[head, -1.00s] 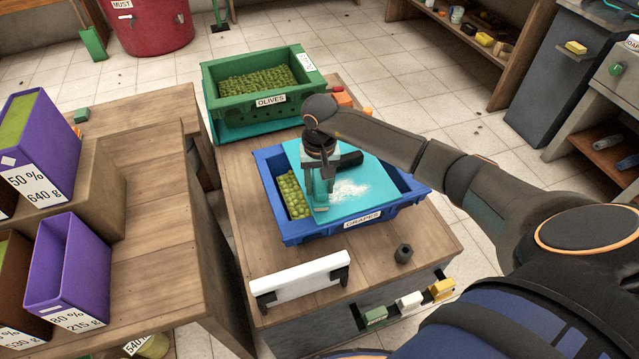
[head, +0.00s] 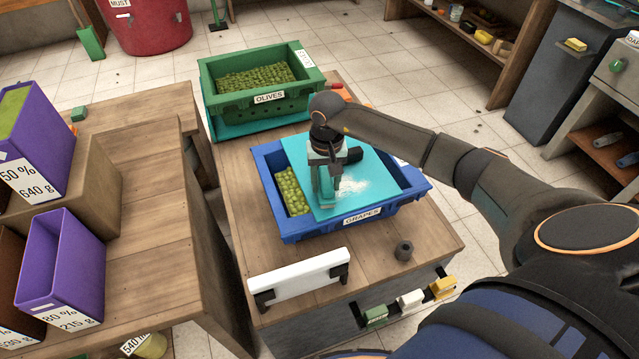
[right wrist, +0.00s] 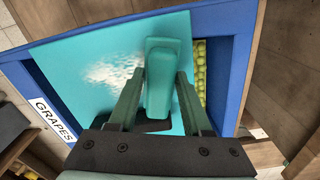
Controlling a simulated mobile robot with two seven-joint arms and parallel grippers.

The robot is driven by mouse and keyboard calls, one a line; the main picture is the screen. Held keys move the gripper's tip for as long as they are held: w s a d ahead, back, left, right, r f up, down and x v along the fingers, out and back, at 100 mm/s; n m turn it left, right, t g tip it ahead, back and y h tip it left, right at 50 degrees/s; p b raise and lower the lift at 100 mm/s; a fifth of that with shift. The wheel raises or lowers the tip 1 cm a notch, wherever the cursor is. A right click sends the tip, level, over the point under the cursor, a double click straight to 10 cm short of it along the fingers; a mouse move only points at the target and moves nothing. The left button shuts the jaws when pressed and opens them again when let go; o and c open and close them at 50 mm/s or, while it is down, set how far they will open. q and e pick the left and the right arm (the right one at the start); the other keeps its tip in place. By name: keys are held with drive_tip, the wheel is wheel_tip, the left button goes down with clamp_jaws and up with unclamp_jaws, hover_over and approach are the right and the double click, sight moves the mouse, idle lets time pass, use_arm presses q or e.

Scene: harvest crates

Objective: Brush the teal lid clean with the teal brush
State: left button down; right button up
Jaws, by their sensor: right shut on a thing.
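The teal lid (head: 385,172) lies tilted over the blue grapes crate (head: 290,236) and leaves a strip of grapes uncovered at its left. A white powdery patch (head: 355,187) is on the lid, just right of the brush; it also shows in the right wrist view (right wrist: 112,70). My right gripper (head: 326,182) is shut on the teal brush (right wrist: 160,75) and holds it over the lid, by the patch. The brush's underside is hidden, so I cannot tell if it touches the lid. My left gripper is not in view.
A green olives crate (head: 208,92) stands behind on the same wooden bench. In front are a white bar on black brackets (head: 300,276) and a small dark hexagonal piece (head: 403,251). Purple boxes (head: 62,270) stand on the left table.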

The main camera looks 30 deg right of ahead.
drive_tip(key=shift+s+d, duration=0.15)
drive_tip(key=shift+d, duration=0.65)
